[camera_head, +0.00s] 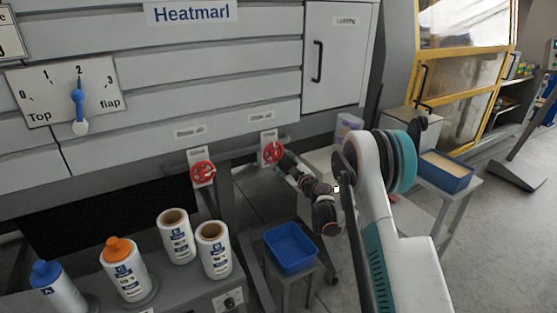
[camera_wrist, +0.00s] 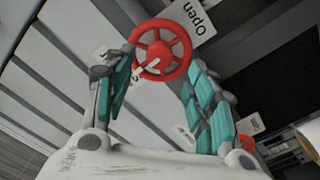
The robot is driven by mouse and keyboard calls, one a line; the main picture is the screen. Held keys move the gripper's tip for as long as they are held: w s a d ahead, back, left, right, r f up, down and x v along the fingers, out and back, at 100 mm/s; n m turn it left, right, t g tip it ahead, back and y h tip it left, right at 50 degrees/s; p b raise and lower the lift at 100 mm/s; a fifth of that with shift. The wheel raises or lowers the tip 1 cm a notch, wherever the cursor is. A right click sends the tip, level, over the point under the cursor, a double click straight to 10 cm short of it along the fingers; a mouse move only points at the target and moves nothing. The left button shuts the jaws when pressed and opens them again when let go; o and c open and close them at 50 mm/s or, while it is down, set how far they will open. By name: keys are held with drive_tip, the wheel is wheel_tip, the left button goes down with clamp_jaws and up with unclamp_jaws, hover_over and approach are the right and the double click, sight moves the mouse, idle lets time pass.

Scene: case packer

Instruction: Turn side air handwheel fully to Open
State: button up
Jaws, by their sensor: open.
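A red spoked handwheel (camera_head: 273,152) is on the right of two on the machine's lower front rail; the small label above it is hard to read. In the wrist view this handwheel (camera_wrist: 160,31) is at top centre, with a white pointer at its hub and an "Open" plate (camera_wrist: 198,14) beside it. My gripper (camera_head: 284,157) is at this wheel. In the wrist view my gripper (camera_wrist: 160,70) is open, its teal-padded fingers on either side of the wheel's lower part. I cannot tell whether they touch the rim.
A second red handwheel (camera_head: 202,174) is to the left. White bottles (camera_head: 125,269) and rolls (camera_head: 214,250) stand on the grey bench below. A blue bin (camera_head: 290,249) is on a stand under my arm. A dial (camera_head: 67,88) with a blue pointer is at upper left.

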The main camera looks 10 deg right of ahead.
sight(276, 155)
drive_tip(key=shift+x, duration=2.25)
drive_tip(key=c, duration=1.1)
